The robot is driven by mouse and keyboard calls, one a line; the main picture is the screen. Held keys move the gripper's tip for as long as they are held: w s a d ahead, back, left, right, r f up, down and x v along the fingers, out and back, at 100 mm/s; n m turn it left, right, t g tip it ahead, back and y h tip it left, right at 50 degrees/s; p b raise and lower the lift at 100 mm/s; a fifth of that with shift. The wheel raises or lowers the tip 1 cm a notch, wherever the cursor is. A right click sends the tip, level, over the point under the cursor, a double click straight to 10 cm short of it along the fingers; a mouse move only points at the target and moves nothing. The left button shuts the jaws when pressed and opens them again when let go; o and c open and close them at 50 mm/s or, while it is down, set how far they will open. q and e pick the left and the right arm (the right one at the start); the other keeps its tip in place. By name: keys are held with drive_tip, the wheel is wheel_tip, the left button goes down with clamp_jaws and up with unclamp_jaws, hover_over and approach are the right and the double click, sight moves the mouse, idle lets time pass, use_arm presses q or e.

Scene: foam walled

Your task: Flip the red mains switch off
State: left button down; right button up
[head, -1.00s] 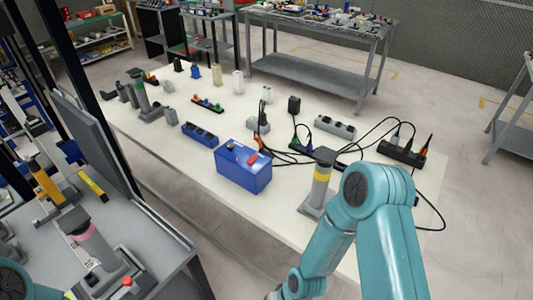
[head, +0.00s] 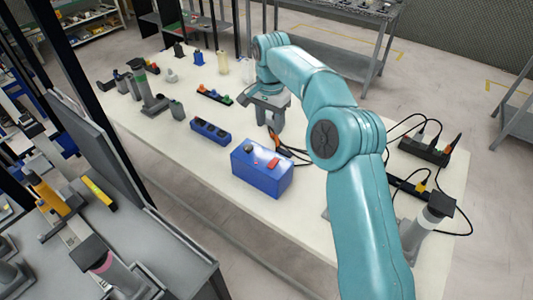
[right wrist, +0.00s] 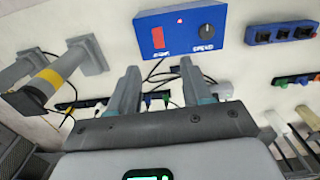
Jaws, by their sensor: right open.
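A blue box (head: 250,180) stands on the white table. A red switch (head: 272,164) and a dark knob (head: 255,148) are on its top face. In the right wrist view the blue box (right wrist: 222,22) is at the top, with the red switch (right wrist: 158,38) and the knob (right wrist: 206,30). My right gripper (head: 270,118) points down just behind the box, apart from the switch. In the right wrist view its two grey fingers (right wrist: 160,82) are spread with nothing between them. My left gripper is not in view.
A blue socket strip (head: 210,131) lies left of the box. Orange and black leads (head: 285,150) run behind it. A dark power strip (head: 424,152) and a grey post (head: 422,228) are at the right. The table (head: 205,185) is clear in front of the box.

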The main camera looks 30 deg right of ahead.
sight(272, 164)
drive_tip(key=f, duration=0.5)
drive_tip(key=f+p, duration=0.1)
drive_tip(key=f, duration=0.9)
drive_tip(key=shift+s+d, duration=0.15)
drive_tip(key=shift+d, duration=0.25)
drive_tip(key=shift+a+f+p, duration=0.1)
drive_tip(key=shift+f+p, duration=0.2)
drive_tip(key=shift+f, duration=0.05)
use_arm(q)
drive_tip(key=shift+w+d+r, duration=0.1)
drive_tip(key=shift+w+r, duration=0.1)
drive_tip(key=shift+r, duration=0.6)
use_arm(e)
drive_tip(key=shift+f, duration=0.15)
drive_tip(key=shift+c, duration=0.3)
